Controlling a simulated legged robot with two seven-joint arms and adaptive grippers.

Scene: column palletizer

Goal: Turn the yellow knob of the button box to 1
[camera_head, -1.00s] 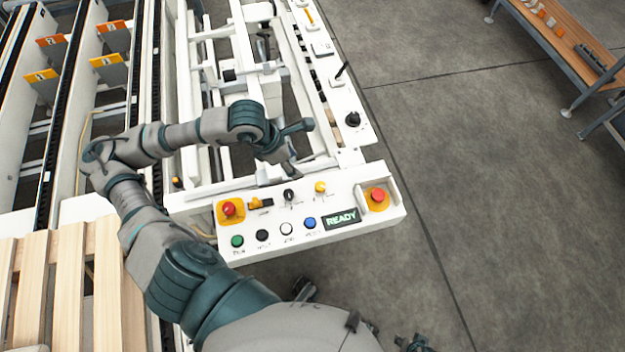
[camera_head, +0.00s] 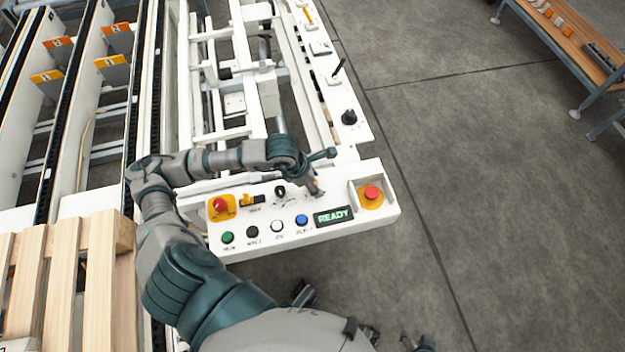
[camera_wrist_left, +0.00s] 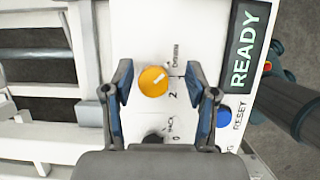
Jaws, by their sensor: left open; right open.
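The white button box (camera_head: 345,236) stands at the near end of the white machine frame. Its yellow knob (camera_wrist_left: 153,81) lies between the two open fingers of my left gripper (camera_wrist_left: 162,90) in the left wrist view. Gaps show on both sides of the knob. A pale mark on it points to the upper right, and a printed 2 is beside it. In the head view my left gripper (camera_head: 316,190) is over the knob's place and mostly hides it. My right gripper (camera_head: 420,343) is small and partly cut off at the bottom edge, away from the box.
The box also carries a red stop button (camera_head: 372,192) at right, another red button (camera_head: 220,204) at left, a black knob (camera_head: 280,191), a READY display (camera_head: 333,216) and a row of coloured buttons. Wooden slats (camera_head: 62,275) are at lower left.

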